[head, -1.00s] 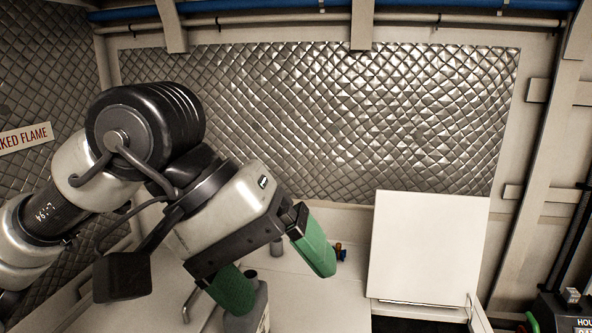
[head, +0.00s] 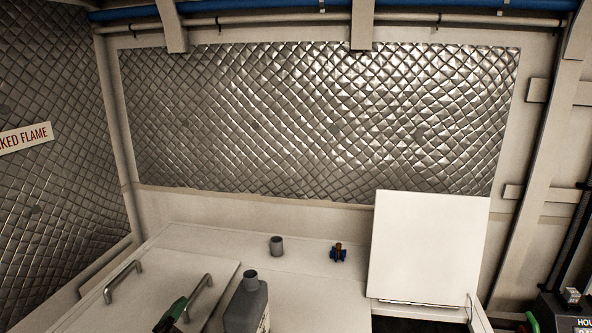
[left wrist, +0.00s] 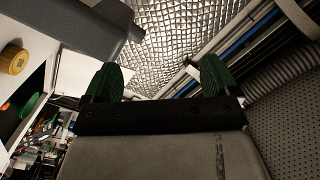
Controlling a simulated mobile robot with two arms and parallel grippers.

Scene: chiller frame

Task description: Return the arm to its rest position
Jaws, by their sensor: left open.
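My left gripper (left wrist: 160,82) shows two green fingers spread apart with nothing between them in the left wrist view. In the head view only a green and dark tip (head: 172,314), which looks like part of it, shows at the bottom edge, left of a grey jug (head: 245,307). The rest of the left arm is out of the head view. The jug stands upright with its neck up and is cut off by the lower edge. A grey jug-like shape (left wrist: 82,25) is close by in the left wrist view. My right gripper is not in view.
A white panel (head: 428,250) stands at the right. Two metal handles (head: 123,282) are at the left. The middle of the surface is clear.

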